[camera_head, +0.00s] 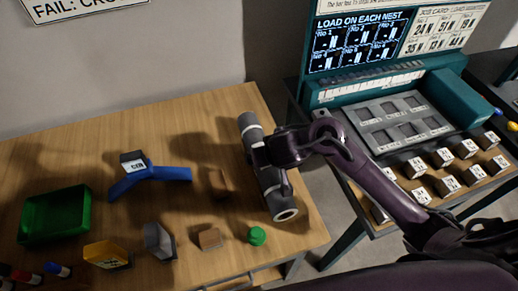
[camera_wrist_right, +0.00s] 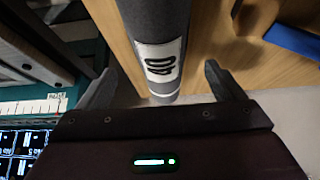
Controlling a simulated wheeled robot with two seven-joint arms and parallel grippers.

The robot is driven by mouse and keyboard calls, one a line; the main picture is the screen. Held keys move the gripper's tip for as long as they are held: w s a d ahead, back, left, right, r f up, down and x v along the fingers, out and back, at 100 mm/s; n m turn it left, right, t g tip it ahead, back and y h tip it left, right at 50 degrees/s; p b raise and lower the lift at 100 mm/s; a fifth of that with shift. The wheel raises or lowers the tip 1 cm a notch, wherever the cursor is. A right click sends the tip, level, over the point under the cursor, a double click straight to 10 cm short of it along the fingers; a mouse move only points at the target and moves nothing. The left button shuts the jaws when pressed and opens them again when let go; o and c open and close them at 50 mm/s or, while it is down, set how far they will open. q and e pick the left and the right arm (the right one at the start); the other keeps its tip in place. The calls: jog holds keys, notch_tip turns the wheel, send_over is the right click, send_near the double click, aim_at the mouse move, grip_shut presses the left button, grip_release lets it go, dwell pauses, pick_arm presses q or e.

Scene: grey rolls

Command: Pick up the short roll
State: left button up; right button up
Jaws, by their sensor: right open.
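A grey roll (camera_head: 281,200) lies along the right side of the wooden table, with a hollow near end and lighter bands. Its middle is hidden under my right gripper (camera_head: 268,160), so I cannot tell its full length. In the right wrist view the roll (camera_wrist_right: 155,25) has a white label reading 40. It passes between the two fingers of my right gripper (camera_wrist_right: 165,85), which are apart with gaps on both sides. It is the only roll I see. My left gripper is not in view.
The wooden table (camera_head: 80,140) holds a green tray (camera_head: 54,216), a blue forked piece (camera_head: 150,177), brown blocks (camera_head: 210,238), a green cap (camera_head: 257,236) and a yellow piece (camera_head: 107,254). A teal station (camera_head: 455,97) with several labelled cubes stands at right, across a gap.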

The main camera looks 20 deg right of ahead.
jog(key=b+x, duration=0.1)
jog(key=x, duration=0.1)
jog(key=b+x, duration=0.1)
jog(key=x, duration=0.1)
jog(key=shift+s+d+f+b, duration=0.1)
jog(key=shift+s+f+b, duration=0.1)
jog(key=shift+s+b, duration=0.15)
jog(key=shift+b+x, duration=0.45)
jog(key=shift+x, duration=0.75)
jog(key=shift+w+f, duration=0.2)
jog(key=shift+f, duration=0.1)
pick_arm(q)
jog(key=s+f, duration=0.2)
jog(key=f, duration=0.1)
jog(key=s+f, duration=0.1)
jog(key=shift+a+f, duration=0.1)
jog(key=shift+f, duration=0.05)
pick_arm(e)
jog(key=c, duration=1.2)
jog(key=shift+c, duration=0.2)
